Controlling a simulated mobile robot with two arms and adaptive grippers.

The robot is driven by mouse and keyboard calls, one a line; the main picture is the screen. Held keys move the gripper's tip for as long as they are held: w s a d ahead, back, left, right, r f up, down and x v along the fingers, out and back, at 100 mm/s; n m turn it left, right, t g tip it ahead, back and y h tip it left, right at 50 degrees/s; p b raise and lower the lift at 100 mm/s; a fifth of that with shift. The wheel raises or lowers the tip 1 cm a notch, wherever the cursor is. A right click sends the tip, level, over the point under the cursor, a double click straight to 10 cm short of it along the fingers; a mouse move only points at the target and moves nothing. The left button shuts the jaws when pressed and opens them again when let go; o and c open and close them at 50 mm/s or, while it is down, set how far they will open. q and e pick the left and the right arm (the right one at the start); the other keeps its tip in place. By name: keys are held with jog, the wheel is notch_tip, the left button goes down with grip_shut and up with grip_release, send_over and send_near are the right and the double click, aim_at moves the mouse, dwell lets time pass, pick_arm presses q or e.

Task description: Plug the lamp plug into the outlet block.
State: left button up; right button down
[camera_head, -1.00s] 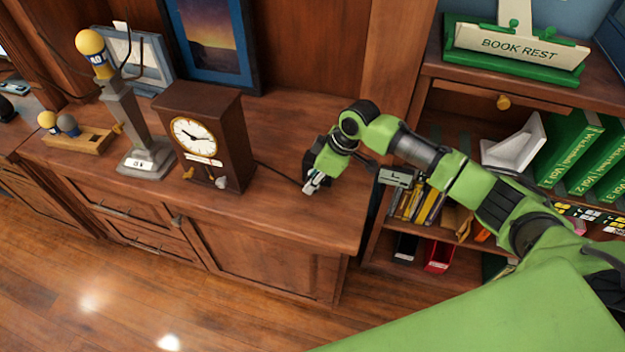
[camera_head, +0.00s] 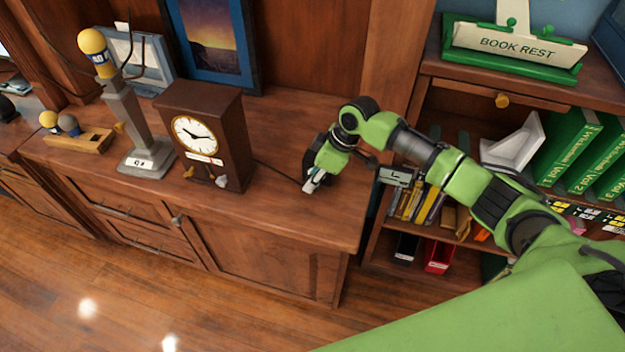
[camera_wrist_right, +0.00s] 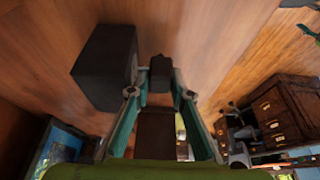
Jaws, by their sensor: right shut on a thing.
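My right gripper (camera_head: 312,186) is low over the right part of the cabinet top. In the right wrist view its fingers (camera_wrist_right: 160,88) are closed on a small dark plug (camera_wrist_right: 160,72). A dark cord (camera_head: 277,172) runs from behind the clock toward my gripper. The lamp (camera_head: 128,120), a grey post with a yellow bulb, stands left of the clock. My left gripper is not in view.
A brown clock (camera_head: 205,135) stands left of my right gripper. A wooden holder with bulbs (camera_head: 80,139) sits farther left. Picture frames (camera_head: 212,40) lean at the back. A bookcase (camera_head: 460,75) is on the right. The cabinet top in front of my gripper is clear.

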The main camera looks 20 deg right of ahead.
jog(key=shift+w+d+r+t, duration=0.15)
jog(key=shift+w+d+r, duration=0.1)
jog(key=shift+w+d, duration=0.25)
jog(key=shift+w+d+r+t, duration=0.15)
jog(key=shift+w+d+r, duration=0.1)
jog(key=shift+w+d, duration=0.2)
jog(key=c, duration=1.8)
grip_release()
jog(key=shift+r, duration=0.45)
jog(key=shift+o, duration=0.2)
jog(key=s+v, duration=0.1)
jog(key=v, duration=0.8)
jog(key=shift+s+a+r, duration=0.35)
jog(key=shift+s+r, duration=0.15)
